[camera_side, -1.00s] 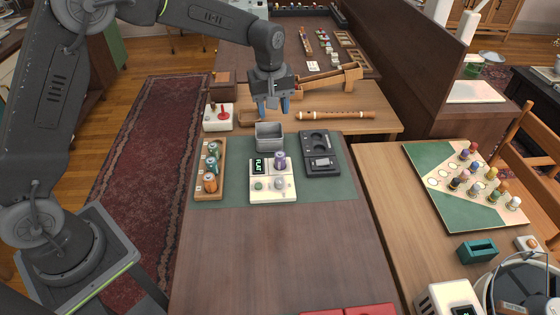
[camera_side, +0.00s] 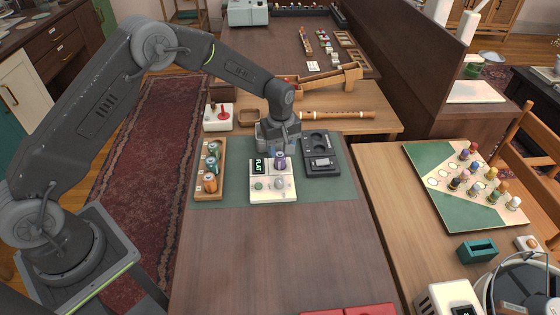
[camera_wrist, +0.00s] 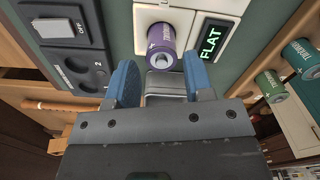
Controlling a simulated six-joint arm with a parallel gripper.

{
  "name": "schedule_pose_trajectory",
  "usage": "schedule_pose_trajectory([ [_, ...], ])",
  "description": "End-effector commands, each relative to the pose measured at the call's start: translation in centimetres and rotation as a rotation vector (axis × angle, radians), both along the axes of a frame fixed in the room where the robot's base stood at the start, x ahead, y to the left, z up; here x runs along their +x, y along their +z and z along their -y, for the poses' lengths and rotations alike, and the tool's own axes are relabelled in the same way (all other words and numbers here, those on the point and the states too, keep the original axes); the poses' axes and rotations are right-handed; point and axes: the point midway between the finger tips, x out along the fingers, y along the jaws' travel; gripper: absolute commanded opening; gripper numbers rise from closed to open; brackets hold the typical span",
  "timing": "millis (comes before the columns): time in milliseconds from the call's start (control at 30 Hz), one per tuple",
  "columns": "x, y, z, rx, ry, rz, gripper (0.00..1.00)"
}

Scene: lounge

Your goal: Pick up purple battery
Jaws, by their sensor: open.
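The purple battery (camera_side: 280,162) stands in a white tester (camera_side: 273,196) with a "FLAT" display. In the wrist view the purple battery (camera_wrist: 163,37) shows its end face, lying just beyond and between the two blue fingertips. My gripper (camera_wrist: 158,68) is open, with nothing between its fingers that I can see.
A wooden rack (camera_side: 221,185) with several batteries stands left of the tester. A black device (camera_side: 320,168) with an OFF switch stands close on the right. A wooden flute (camera_side: 337,115) lies behind.

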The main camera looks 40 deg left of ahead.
Motion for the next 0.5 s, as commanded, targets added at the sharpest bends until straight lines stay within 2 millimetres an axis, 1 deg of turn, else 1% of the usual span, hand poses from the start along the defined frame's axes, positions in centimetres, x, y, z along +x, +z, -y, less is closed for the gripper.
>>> schedule_pose_trajectory([
  [100, -0.1, -1.9, -0.2, 0.0, 0.0, -0.004, 0.47],
  [233, -0.1, -3.7, -0.2, 0.0, 0.0, -0.004, 0.47],
  [333, -0.1, -4.4, -0.2, -0.001, 0.0, -0.002, 0.47],
  [500, 0.0, -4.6, -0.2, -0.002, -0.001, -0.001, 0.47],
])
